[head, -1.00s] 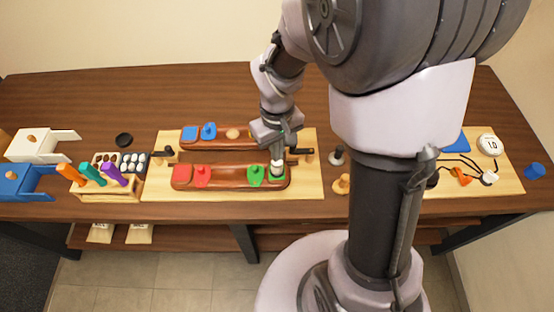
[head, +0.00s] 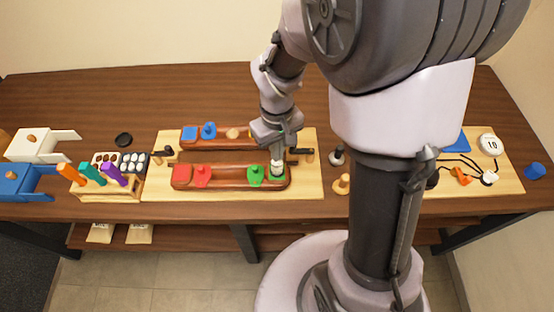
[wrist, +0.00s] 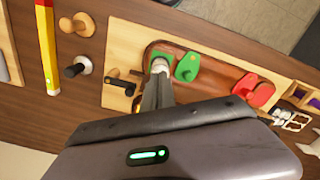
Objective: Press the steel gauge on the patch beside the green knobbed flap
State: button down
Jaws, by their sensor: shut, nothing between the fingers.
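The green knobbed flap (head: 256,174) is on the front brown saddle bar (head: 226,183), left of a green patch (head: 280,178). In the wrist view the flap (wrist: 188,68) is right of the patch (wrist: 153,52). A pale, round piece that looks like the steel gauge (head: 276,168) stands on the patch; it also shows in the wrist view (wrist: 158,65). My gripper (head: 277,158) is shut and points down onto this piece. Its fingertips (wrist: 158,76) hide part of it. I cannot tell whether they touch it.
A red patch (head: 182,171) and red knobbed flap (head: 203,173) are at the bar's left end. A rear bar with blue pieces (head: 208,131) lies behind. Dark clamp handles (head: 302,151) flank the bars. A black-topped knob (head: 337,158) and wooden knob (head: 343,184) stand to the right.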

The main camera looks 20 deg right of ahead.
jog(key=shift+f+b, duration=0.7)
jog(key=shift+f, duration=0.2)
dwell(0.4)
notch_tip(320, 180, up, 6)
jog(key=p, duration=0.5)
jog(key=shift+r, duration=0.1)
dwell(0.4)
jog(key=s+a+r+m+t+y+b, duration=0.1)
jog(key=s+a+r+m+t+b, duration=0.1)
jog(key=s+r+m+t+b, duration=0.1)
jog(key=s+a+r+m+t+y+b, duration=0.1)
jog(key=s+r+b, duration=0.4)
jog(key=s, duration=0.5)
jog(key=a+m+t+b, duration=0.1)
jog(key=m+b, duration=0.1)
jog(key=shift+m+t, duration=0.4)
jog(key=shift+w, duration=0.1)
dwell(0.8)
